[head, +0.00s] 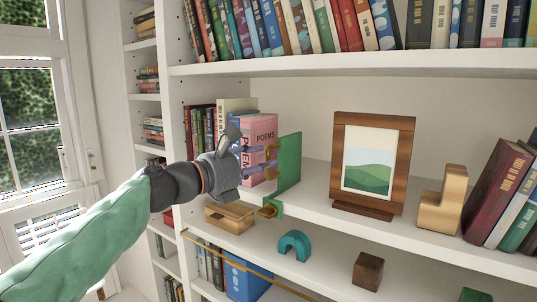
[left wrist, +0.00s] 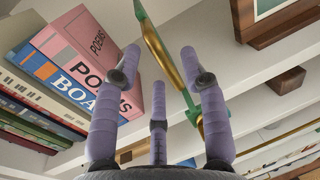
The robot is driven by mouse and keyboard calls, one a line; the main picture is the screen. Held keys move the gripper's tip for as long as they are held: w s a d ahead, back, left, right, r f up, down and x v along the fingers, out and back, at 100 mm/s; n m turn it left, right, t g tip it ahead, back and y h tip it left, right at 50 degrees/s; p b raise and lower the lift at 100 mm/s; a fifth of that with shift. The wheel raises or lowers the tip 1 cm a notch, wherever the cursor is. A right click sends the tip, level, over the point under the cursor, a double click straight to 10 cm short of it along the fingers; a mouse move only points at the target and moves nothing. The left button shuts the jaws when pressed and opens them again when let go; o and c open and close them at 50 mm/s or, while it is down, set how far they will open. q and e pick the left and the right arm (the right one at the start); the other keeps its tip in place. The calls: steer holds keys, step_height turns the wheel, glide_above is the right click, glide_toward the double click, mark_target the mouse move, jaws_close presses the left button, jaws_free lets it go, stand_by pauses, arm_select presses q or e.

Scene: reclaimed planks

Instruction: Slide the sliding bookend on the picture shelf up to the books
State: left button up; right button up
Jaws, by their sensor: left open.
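The sliding bookend (head: 289,163) is an upright green plate with brass parts, standing on the picture shelf (head: 318,205) right of the books. A pink POEMS book (head: 263,130) ends the row. In the left wrist view, a gap shows between the pink book (left wrist: 88,40) and the bookend (left wrist: 150,25). My left gripper (head: 262,160) is open in front of the bookend's left side, near its brass part. In the left wrist view, its purple fingers (left wrist: 172,70) spread around the bookend's near edge; I cannot tell whether they touch it. My right gripper is not in view.
A framed picture (head: 373,165) and a wooden block figure (head: 441,200) stand right of the bookend. More books (head: 495,190) lean at the far right. A full bookshelf (head: 350,62) is above. A wooden box (head: 229,217) and teal arch (head: 294,245) sit below.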

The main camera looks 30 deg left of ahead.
arm_select(q)
steer(key=shift+x, duration=1.4)
steer(key=shift+s+r, duration=0.15)
jaws_close()
steer(key=shift+a, duration=0.15)
